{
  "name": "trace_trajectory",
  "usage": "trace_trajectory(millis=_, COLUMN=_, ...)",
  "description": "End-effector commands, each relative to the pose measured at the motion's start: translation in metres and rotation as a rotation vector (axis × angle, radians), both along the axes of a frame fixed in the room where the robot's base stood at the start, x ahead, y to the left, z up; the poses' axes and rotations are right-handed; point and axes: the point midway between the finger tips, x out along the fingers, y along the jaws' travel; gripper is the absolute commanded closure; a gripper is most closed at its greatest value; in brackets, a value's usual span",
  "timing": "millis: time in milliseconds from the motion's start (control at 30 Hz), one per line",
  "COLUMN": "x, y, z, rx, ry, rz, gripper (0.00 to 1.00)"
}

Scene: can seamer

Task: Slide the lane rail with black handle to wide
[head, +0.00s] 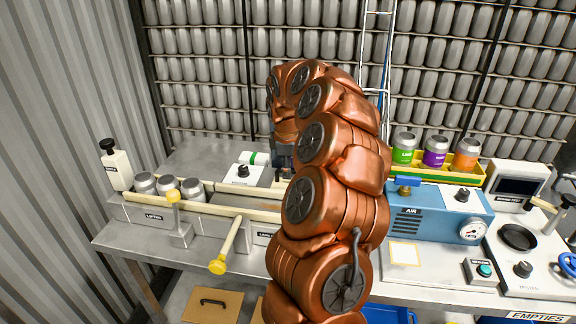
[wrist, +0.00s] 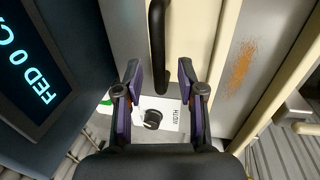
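In the wrist view, the black handle (wrist: 157,45) is an upright-looking bar on the cream lane rail (wrist: 193,35). My gripper (wrist: 160,72) is open, with its two purple-padded fingers on either side of the handle's lower end and a gap on each side. I cannot tell from this view whether the handle is deep between the fingers or still beyond the tips. A white plate with a black knob (wrist: 152,119), its label turned sideways, shows between the fingers. In the head view, my copper arm hides my gripper and the handle.
A dark display (wrist: 35,70) stands close at the left in the wrist view. In the head view, cans (head: 168,187) sit at the left and a yellow-handled lever (head: 228,246) juts forward. A blue air unit (head: 437,213) and coloured cans (head: 435,152) are right of my arm.

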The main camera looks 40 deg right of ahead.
Motion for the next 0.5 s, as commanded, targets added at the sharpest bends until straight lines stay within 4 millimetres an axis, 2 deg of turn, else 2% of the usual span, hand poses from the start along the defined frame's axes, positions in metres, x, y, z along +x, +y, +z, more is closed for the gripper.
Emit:
trace_trajectory(millis=167, x=0.0001, y=-0.0002, z=0.0003, rx=-0.001, ry=-0.001, rz=0.000, gripper=0.61)
trace_trajectory(millis=500, x=0.0002, y=-0.0002, z=0.0007, rx=0.000, ry=-0.002, rz=-0.001, gripper=0.96)
